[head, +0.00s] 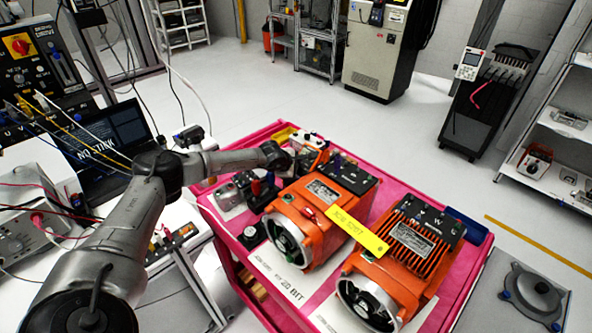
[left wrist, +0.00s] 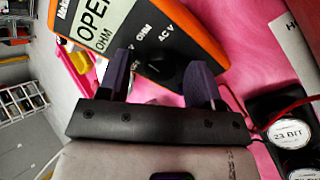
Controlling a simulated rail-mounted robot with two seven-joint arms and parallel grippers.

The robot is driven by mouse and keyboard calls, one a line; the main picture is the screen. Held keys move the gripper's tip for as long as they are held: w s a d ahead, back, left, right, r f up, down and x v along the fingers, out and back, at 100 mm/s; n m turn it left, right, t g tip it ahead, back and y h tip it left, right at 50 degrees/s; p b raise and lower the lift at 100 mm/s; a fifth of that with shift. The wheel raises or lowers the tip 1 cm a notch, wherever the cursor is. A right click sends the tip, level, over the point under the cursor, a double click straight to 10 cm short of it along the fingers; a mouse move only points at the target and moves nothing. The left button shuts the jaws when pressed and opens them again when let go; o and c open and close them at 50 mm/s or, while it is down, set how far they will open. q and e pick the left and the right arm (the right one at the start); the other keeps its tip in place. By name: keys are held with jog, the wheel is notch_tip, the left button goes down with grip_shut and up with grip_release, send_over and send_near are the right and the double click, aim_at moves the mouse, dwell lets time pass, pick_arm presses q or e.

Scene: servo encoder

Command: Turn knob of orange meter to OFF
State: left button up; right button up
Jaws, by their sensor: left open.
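The orange meter (left wrist: 215,45) fills the top of the left wrist view. Its display (left wrist: 98,22) reads OPEN and OHM, and its dark face carries V, OHM and AC V labels. The dark knob (left wrist: 172,74) is at the lower part of the face, partly hidden and hard to make out, so I cannot read its setting. My left gripper (left wrist: 160,66) is open, its two dark fingers on either side of the knob area; contact cannot be told. In the head view my left gripper (head: 285,158) is over the back of the pink cart. My right gripper is not in view.
The pink cart (head: 228,235) carries two orange motors (head: 300,218) (head: 395,262) and a yellow tag (head: 357,231). Small dark connectors (head: 250,190) stand close to my left gripper. A laptop (head: 112,140) and instruments (head: 35,200) are on the left.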

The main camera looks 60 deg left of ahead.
pick_arm(q)
jog(key=shift+w+f, duration=0.1)
jog(key=shift+w, duration=0.05)
jog(key=c, duration=0.9)
